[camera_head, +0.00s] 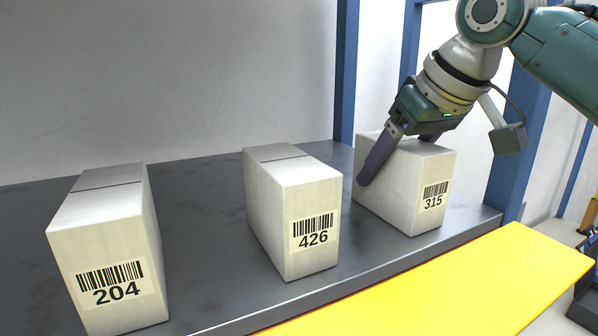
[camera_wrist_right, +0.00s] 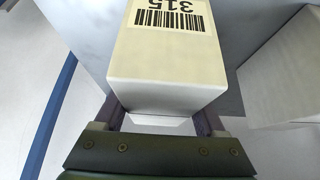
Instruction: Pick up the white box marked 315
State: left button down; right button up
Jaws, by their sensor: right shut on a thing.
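The white box marked 315 (camera_head: 402,194) stands upright on the dark grey shelf (camera_head: 205,240), at the right of the row. My right gripper (camera_head: 400,158) comes down from the upper right and is shut on this box, one finger along its left side. The far finger is mostly hidden behind the box. In the right wrist view the box (camera_wrist_right: 168,60) sits between the two fingers (camera_wrist_right: 160,115), its 315 label upside down. I cannot tell whether the box is clear of the shelf. My left gripper is not in view.
A white box marked 426 (camera_head: 290,215) stands just left of the 315 box, with a gap between. A white box marked 204 (camera_head: 105,250) stands at far left. A yellow beam (camera_head: 450,285) runs along the shelf's front. Blue posts (camera_head: 347,70) stand behind and at right.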

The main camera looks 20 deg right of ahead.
grip_shut()
jog(key=shift+r, duration=0.2)
dwell(0.3)
